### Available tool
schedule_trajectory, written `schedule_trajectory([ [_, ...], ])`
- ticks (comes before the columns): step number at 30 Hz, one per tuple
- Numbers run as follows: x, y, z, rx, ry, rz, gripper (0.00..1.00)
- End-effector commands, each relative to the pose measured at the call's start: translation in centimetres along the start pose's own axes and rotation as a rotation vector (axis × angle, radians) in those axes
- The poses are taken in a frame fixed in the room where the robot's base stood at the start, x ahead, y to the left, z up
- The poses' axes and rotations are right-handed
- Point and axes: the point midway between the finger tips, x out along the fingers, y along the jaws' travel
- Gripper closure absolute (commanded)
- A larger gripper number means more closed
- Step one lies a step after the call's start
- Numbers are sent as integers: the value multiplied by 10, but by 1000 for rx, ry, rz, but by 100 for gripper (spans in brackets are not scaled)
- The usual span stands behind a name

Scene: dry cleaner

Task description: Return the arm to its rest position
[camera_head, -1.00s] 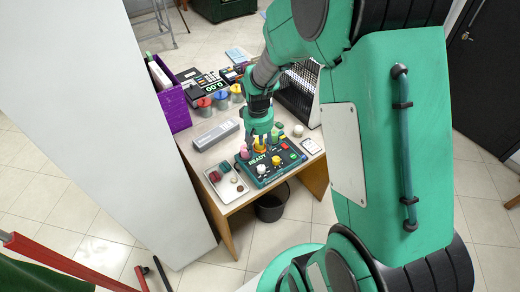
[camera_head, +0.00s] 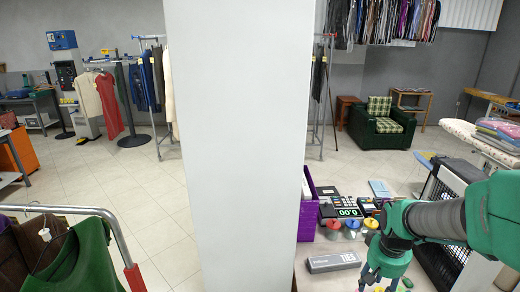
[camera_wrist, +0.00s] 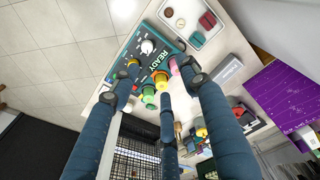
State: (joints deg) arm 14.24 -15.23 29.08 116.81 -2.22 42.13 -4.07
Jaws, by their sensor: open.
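My gripper (camera_head: 380,282) is at the lower right of the head view, cut off by the bottom edge, above the table (camera_head: 322,282). In the wrist view, my gripper's fingers (camera_wrist: 160,78) are spread and hold nothing. Between and beyond their tips is a teal control panel (camera_wrist: 158,35) marked READY, with a white knob (camera_wrist: 147,46) and pink, yellow, green and orange parts. Whether the fingers touch these parts cannot be told. My green arm enters from the right of the head view; most of it is outside the frame.
A grey TIES box (camera_head: 333,262), coloured-lid jars (camera_head: 351,228), a register (camera_head: 340,208) and a purple bin (camera_head: 306,209) stand near my gripper. A tray (camera_wrist: 208,32) lies beside the panel. A black mesh crate (camera_head: 445,245) stands close to the arm. A white pillar (camera_head: 235,150) blocks the middle.

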Motion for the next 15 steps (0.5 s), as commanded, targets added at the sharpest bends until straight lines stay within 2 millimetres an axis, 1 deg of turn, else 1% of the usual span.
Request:
schedule_trajectory([
  [1,-21,-8,4,-11,28,-1,55],
  [6,-79,-32,26,-36,101,-8,55],
  [11,-125,-51,54,-61,169,-20,55],
  [15,-160,-66,82,-81,228,-34,55],
])
